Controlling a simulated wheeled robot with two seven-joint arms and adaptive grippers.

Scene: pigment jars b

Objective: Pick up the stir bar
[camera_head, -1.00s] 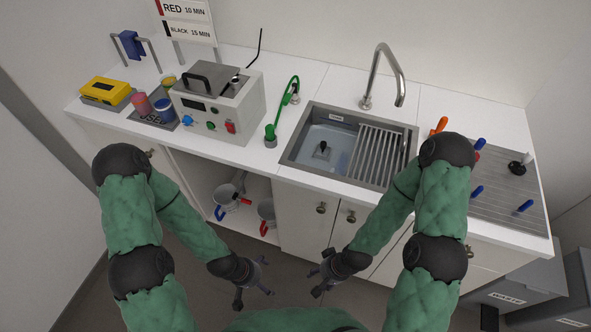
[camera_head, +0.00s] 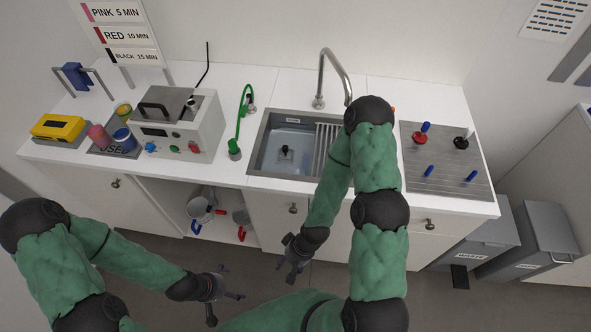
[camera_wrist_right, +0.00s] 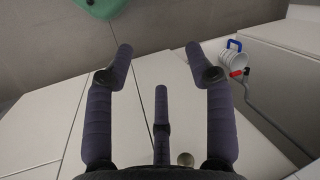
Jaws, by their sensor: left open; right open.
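I cannot pick out a stir bar for certain in any view. A small black item (camera_head: 285,152) stands in the sink basin, too small to name. My left gripper (camera_head: 224,292) is open and empty, low in front of the cabinets. My right gripper (camera_head: 290,258) is open and empty, in front of the cabinet doors below the sink. In the right wrist view its fingers (camera_wrist_right: 157,62) are spread with nothing between them.
The sink (camera_head: 262,170) has a slatted rack, partly hidden by my right arm. A drainboard (camera_head: 445,185) holds blue-handled items and red and black pieces. A heater box (camera_head: 178,125), yellow case (camera_head: 58,127) and jars (camera_head: 99,137) stand left. Pans (camera_head: 199,207) sit on the open shelf.

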